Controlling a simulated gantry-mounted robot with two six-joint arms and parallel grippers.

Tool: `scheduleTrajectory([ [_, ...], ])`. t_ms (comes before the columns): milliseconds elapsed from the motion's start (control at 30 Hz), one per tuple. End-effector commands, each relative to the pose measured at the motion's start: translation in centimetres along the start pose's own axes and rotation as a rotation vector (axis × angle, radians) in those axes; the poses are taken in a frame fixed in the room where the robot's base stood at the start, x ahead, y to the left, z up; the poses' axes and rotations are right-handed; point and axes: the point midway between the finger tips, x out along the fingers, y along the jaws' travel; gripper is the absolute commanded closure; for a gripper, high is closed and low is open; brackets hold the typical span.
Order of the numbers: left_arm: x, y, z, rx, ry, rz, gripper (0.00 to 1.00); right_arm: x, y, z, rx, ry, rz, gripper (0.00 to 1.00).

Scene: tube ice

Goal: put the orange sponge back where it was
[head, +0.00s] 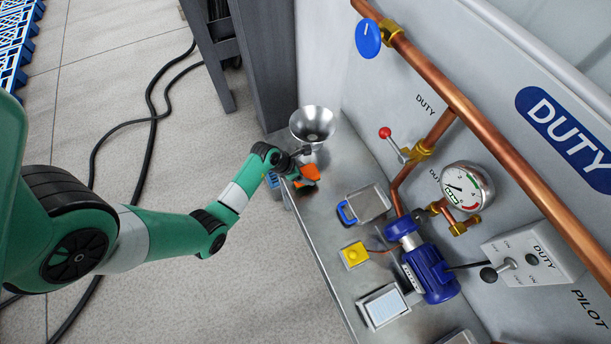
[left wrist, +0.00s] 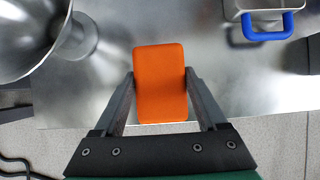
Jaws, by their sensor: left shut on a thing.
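The orange sponge (left wrist: 160,85) is a rounded block that shows upright in the left wrist view, between the two fingers of my left gripper (left wrist: 160,82). The fingers are shut on its sides. In the head view the orange sponge (head: 307,174) is partly hidden by my left gripper (head: 298,177), over the far end of the metal bench. Whether the sponge touches the bench top is hard to tell. My right gripper is in neither view.
A metal box with a blue handle (head: 347,213) lies to the right on the bench (head: 322,240). A yellow button box (head: 354,254) and a blue motor (head: 430,272) sit nearer. Bare bench lies between sponge and box.

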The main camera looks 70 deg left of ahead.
Motion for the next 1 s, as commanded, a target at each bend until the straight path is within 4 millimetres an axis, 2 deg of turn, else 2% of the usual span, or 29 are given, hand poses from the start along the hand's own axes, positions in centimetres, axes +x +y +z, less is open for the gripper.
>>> scheduleTrajectory([
  [167, 0.6, 0.3, -0.1, 0.000, 0.001, -0.001, 0.78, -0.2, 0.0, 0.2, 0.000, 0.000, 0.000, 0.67],
  [400, 3.7, 0.6, -1.6, -0.001, 0.001, -0.001, 0.78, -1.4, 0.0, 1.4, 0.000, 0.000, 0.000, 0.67],
  [767, 4.0, 0.6, -1.8, -0.001, 0.001, 0.000, 0.78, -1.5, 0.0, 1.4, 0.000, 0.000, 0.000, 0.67],
  [800, 3.9, 0.6, -1.7, -0.001, 0.001, 0.000, 0.20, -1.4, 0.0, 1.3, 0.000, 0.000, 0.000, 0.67],
  [900, 3.9, 0.6, -1.7, -0.001, 0.001, 0.000, 0.02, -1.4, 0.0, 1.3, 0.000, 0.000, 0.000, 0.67],
  [1000, 3.9, 0.6, -1.7, -0.001, 0.001, 0.000, 0.00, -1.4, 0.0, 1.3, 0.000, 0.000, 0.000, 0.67],
])
